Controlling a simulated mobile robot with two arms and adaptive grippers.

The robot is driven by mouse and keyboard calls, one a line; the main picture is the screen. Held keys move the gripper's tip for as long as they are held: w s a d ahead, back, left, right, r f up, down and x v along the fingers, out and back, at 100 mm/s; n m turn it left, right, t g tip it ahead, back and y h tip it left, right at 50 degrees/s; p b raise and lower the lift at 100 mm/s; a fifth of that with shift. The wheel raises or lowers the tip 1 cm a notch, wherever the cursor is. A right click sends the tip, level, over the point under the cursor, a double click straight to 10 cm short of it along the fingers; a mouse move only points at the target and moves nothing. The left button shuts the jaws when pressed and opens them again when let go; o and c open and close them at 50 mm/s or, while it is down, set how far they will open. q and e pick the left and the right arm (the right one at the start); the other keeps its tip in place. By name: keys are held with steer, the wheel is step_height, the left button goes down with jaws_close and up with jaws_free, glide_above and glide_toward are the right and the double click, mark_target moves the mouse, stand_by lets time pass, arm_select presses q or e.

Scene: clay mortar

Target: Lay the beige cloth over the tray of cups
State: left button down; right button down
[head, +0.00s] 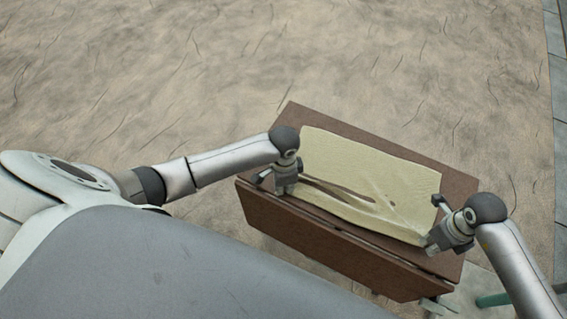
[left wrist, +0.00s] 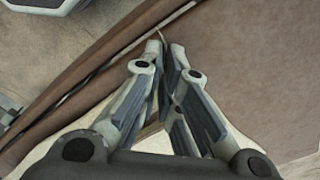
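The beige cloth (head: 375,175) lies spread across most of the brown table top, wrinkled toward its near side, with long dark gaps in the folds. No tray or cups show. My left gripper (head: 283,190) points down at the cloth's left edge. In the left wrist view its fingertips (left wrist: 166,48) come together with a thin pale sliver between them, and pale cloth (left wrist: 153,140) shows between the fingers. My right gripper (head: 430,246) is at the cloth's near right corner. Its fingers are too small to tell whether they are open or shut.
The brown table (head: 335,250) has a bare strip along its back and right sides. A green bar (head: 494,299) is on the ground at the lower right. The tan ground (head: 200,75) behind the table is clear. Grey paving (head: 557,90) runs along the right edge.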

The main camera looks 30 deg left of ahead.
arm_select(q)
steer(key=shift+s+a+f, duration=0.1)
steer(key=shift+a+f, duration=0.05)
steer(key=shift+a, duration=0.05)
arm_select(e)
steer(key=shift+d, duration=0.1)
arm_select(q)
steer(key=shift+r, duration=2.6)
arm_select(e)
steer(key=shift+w, duration=0.1)
